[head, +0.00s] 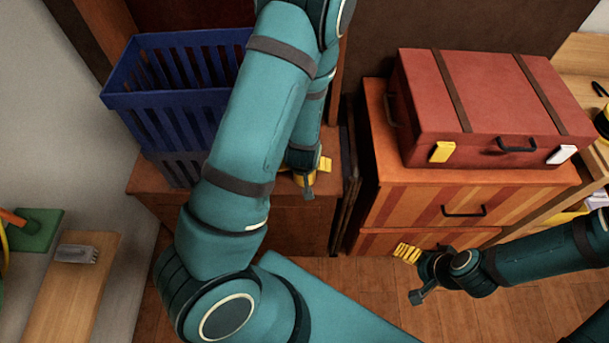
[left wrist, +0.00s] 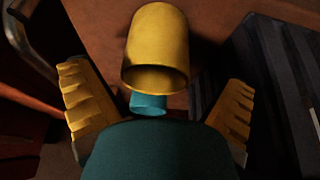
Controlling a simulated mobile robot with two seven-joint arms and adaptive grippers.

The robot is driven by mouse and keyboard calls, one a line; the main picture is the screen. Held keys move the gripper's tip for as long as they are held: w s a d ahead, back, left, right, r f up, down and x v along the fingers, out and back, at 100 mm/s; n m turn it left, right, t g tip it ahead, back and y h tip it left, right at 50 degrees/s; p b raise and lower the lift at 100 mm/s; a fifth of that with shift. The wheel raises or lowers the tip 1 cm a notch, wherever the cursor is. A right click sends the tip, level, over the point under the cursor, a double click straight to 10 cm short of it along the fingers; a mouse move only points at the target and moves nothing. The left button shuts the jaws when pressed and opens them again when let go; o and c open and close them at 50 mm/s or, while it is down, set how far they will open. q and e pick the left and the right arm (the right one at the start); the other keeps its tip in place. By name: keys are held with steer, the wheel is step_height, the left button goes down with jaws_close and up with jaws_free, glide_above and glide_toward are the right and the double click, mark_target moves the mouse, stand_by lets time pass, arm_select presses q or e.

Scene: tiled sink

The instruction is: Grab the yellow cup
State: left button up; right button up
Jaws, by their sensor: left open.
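The yellow cup (left wrist: 157,40) is in the upper middle of the left wrist view, with its open mouth towards the camera. My left gripper (left wrist: 156,78) is open, with one ridged yellow finger on each side of the view. The cup lies between and beyond the fingers, with a visible gap on both sides. In the head view my left gripper (head: 312,172) is over the low brown cabinet, partly behind my arm; I cannot pick out the cup there. My right gripper (head: 411,272) hangs above the floor, away from the cup; its opening is unclear.
A small teal cylinder (left wrist: 149,103) shows just below the cup's mouth. A blue slatted basket (head: 170,100) stands left on the brown cabinet (head: 290,222). A red suitcase (head: 490,100) rests on the striped drawers (head: 450,205) to the right. A dark ribbed object (left wrist: 275,80) borders the cup's right side.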

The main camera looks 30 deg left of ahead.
arm_select(q)
steer(key=x, duration=0.4)
steer(key=shift+d+b, duration=0.2)
steer(key=shift+b, duration=0.2)
steer(key=c, duration=1.1)
steer(key=shift+c, duration=0.2)
